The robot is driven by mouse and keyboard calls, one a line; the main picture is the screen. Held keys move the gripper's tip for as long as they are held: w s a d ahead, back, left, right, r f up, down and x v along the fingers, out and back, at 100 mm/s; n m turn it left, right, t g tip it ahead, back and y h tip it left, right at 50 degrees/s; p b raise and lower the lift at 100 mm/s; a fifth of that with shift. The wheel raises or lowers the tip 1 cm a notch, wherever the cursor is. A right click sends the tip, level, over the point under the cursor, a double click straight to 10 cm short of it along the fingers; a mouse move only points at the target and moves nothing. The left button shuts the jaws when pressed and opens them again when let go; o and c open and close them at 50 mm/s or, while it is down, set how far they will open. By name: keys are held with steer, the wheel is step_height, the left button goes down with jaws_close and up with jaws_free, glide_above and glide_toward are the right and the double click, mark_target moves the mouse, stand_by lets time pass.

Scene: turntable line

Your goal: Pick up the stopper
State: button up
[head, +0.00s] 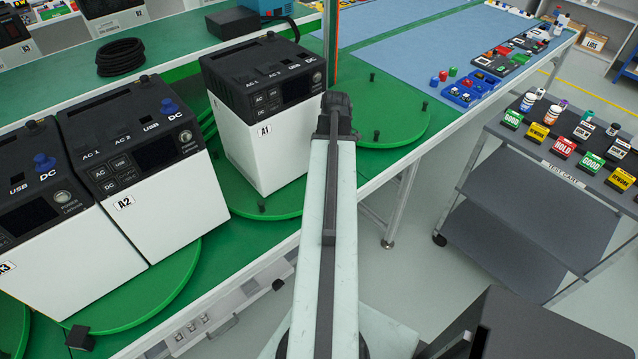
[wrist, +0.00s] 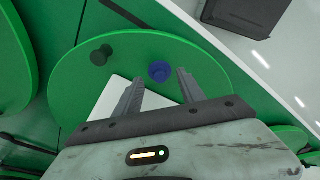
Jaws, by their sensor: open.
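A round blue piece, which looks like the stopper (wrist: 159,71), shows in the wrist view on the green turntable (wrist: 205,70). My gripper (wrist: 160,77) is open and empty, its fingertips to the left and right of the stopper. The stopper appears just beyond the tips; whether the fingers are level with it I cannot tell. In the head view my arm (head: 333,200) reaches forward beside unit A1 (head: 262,150), and the stopper and fingers are hidden there. Similar blue plugs sit at the DC ports of units A2 (head: 169,106) and A3 (head: 43,162).
A black peg (wrist: 101,56) stands on the turntable left of the stopper. A white surface (wrist: 115,95) shows near the left finger. Unit A1 stands close left of my arm. A grey cart (head: 540,215) with coloured signs is to the right.

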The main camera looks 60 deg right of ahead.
steer(key=shift+f, duration=0.9)
steer(key=shift+a+r, duration=0.1)
steer(key=shift+r, duration=0.1)
jaws_close()
